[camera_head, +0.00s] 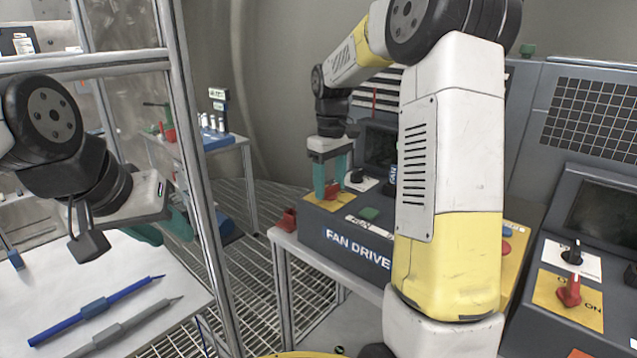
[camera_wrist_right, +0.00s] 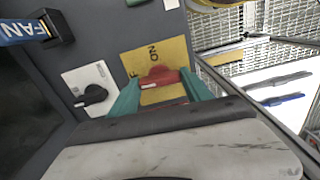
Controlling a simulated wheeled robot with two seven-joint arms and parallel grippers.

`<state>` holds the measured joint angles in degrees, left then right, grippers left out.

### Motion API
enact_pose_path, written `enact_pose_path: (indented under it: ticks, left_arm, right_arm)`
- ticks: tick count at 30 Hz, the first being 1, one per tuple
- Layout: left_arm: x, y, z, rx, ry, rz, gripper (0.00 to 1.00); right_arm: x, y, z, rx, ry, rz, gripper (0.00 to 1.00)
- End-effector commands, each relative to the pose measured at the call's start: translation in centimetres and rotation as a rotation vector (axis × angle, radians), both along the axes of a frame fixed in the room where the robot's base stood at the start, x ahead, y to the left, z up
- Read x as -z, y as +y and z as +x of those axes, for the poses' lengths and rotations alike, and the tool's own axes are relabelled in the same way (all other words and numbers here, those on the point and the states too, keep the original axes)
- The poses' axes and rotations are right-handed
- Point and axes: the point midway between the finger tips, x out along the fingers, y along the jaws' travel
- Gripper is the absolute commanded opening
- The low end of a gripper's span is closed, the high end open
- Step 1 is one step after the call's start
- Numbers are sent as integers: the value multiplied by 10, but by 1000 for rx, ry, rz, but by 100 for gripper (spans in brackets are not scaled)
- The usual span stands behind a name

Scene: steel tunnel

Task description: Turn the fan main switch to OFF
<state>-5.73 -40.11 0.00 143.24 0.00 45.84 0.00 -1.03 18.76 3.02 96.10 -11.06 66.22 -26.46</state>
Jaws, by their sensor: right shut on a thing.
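The fan main switch is a red rotary knob (camera_wrist_right: 160,76) on a yellow plate (camera_wrist_right: 172,51) in the right wrist view. Its handle lies crosswise between the green fingers. The letters ON show above the knob, and part of another label shows at its left. My right gripper (camera_head: 334,188) is shut on the knob at the left end of the FAN DRIVE console (camera_head: 335,241); it hides most of the knob in the head view. My left gripper (camera_head: 164,228) is open and empty above the white table, away from the console.
A black knob (camera_wrist_right: 91,96) on a white plate sits beside the yellow plate. A second console at the right has another red knob (camera_head: 569,289). A blue pen-like tool (camera_head: 96,308) and a grey one (camera_head: 123,328) lie on the white table (camera_head: 60,270). A metal frame post stands beside my left gripper.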

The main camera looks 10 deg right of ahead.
Motion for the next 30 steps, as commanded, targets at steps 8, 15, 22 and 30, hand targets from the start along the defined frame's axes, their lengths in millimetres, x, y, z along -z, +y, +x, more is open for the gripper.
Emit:
enact_pose_path:
  ticks: [8, 15, 22, 30]
  left_arm:
    - [0, 0, 0, 0, 0, 0, 36]
    - [0, 0, 0, 0, 0, 0, 36]
    - [0, 0, 0, 0, 0, 0, 36]
    - [0, 0, 0, 0, 0, 0, 36]
  right_arm:
    - [-1, 0, 1, -62, -4, 0, 16]
    - [-1, 0, 1, -70, -4, 0, 16]
    - [-1, 0, 1, -70, -4, -1, 62]
    - [-1, 0, 0, -69, -1, 0, 78]
